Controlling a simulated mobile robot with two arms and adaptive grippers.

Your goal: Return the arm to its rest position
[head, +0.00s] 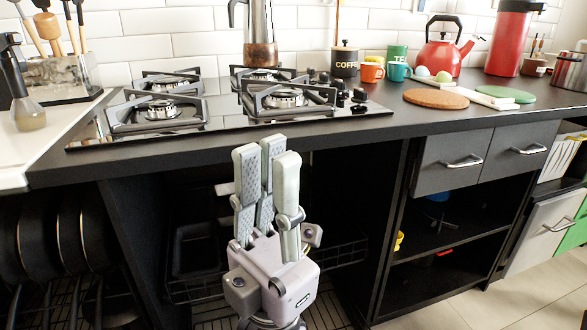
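My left gripper (268,165) is in the lower middle of the head view, in front of the counter's front edge. Its grey three-fingered hand points upward, with the fingers upright and apart. It is open, with nothing between the fingers. The fingertips overlap the counter edge in the picture, below the gas hob (221,112). Only the hand and a little of the wrist show; the rest of the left arm is out of the picture. My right gripper is not in view.
A metal moka pot (261,40) stands on the hob's back burner. A coffee tin (344,64), cups, a red kettle (439,50) and round boards (436,98) are to the right. Below the counter (400,120) are open shelves, drawers (455,160) and hanging pans (38,235).

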